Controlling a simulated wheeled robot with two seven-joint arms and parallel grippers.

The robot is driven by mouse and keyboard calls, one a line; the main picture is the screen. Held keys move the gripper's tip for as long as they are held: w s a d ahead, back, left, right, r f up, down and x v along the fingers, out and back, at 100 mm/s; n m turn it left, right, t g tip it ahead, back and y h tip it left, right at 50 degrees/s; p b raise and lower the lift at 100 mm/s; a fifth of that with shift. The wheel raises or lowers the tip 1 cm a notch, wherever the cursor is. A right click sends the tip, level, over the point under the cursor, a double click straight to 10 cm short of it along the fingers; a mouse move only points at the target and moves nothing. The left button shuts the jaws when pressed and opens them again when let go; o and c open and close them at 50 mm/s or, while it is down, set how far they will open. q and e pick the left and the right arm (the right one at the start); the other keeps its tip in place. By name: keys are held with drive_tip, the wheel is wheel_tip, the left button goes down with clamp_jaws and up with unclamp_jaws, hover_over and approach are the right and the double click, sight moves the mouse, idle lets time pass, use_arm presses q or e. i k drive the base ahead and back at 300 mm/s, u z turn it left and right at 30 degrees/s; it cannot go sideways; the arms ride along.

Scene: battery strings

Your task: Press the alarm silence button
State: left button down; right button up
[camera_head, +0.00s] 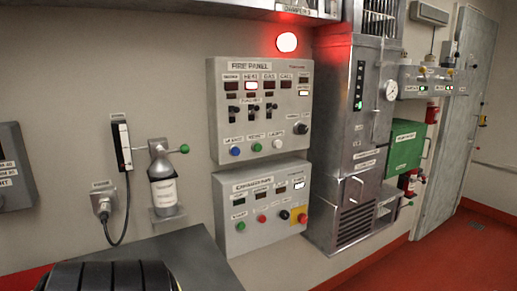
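A grey fire panel (222,125) hangs on the wall near the middle of the head view. Along its lower edge are a blue button (235,152), a green button (256,147) and a white button (277,143), each under a small label too blurred to read surely. A black knob (301,128) is on its right side. Several small displays line its top, one lit red, with toggle switches below. A round red alarm light (287,42) glows above the panel. Neither of my grippers shows in this view.
A second control panel (272,226) with colored buttons hangs just below. A steel cabinet (339,160) stands close on the right. A bottle (163,193) on a bracket and a cabled wall fitting (103,203) are on the left. The red floor (455,255) at right is clear.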

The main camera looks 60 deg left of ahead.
sight(235, 151)
drive_tip(key=u, duration=0.65)
drive_tip(key=i, duration=1.3)
drive_tip(key=u, duration=1.6)
drive_tip(key=i, duration=0.3)
drive_tip(key=u, duration=0.3)
